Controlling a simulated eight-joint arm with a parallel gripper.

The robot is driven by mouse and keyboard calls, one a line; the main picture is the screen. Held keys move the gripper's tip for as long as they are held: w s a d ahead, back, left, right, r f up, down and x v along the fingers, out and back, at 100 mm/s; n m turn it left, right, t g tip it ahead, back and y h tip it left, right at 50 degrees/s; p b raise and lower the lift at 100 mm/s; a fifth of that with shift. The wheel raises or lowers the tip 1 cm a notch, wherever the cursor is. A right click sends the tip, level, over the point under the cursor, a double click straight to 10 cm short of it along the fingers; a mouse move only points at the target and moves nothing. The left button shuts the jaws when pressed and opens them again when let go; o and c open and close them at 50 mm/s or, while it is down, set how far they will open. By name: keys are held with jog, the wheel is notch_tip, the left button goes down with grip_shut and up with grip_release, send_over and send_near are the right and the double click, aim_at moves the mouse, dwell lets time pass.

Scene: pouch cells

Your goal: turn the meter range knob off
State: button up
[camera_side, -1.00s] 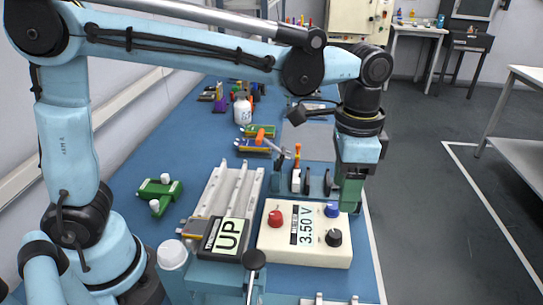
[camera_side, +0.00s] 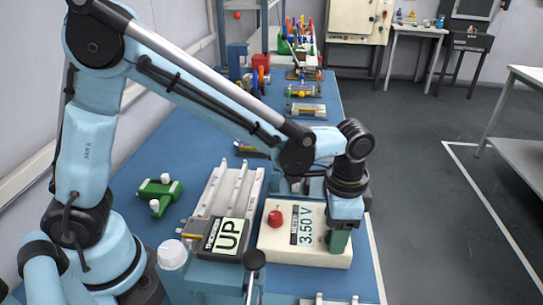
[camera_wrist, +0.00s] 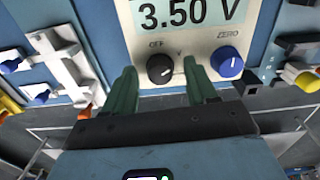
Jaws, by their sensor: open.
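The meter (camera_side: 290,247) is a cream box on the blue bench, with a display (camera_wrist: 186,12) reading 3.50 V. In the wrist view its black range knob (camera_wrist: 160,68) has the marks OFF at its upper left and V at its upper right. A blue knob (camera_wrist: 227,64) marked ZERO is to its right. My gripper (camera_wrist: 159,80) is open, with one green finger on each side of the black knob; contact cannot be told.
A red knob (camera_side: 276,217) stands on the meter's left part. A dark box with an UP label (camera_side: 229,235) sits left of the meter, by a pale ribbed rack (camera_side: 225,197). A green block with white knobs (camera_side: 159,193) lies farther left.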

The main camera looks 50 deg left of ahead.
jog(key=c, duration=1.1)
jog(key=shift+o, duration=0.2)
jog(key=shift+n, duration=0.4)
jog(key=n, duration=0.5)
jog(key=shift+n, duration=0.4)
jog(key=n, duration=0.5)
jog(key=shift+n, duration=0.3)
jog(key=o, duration=1.1)
jog(key=shift+c, duration=0.2)
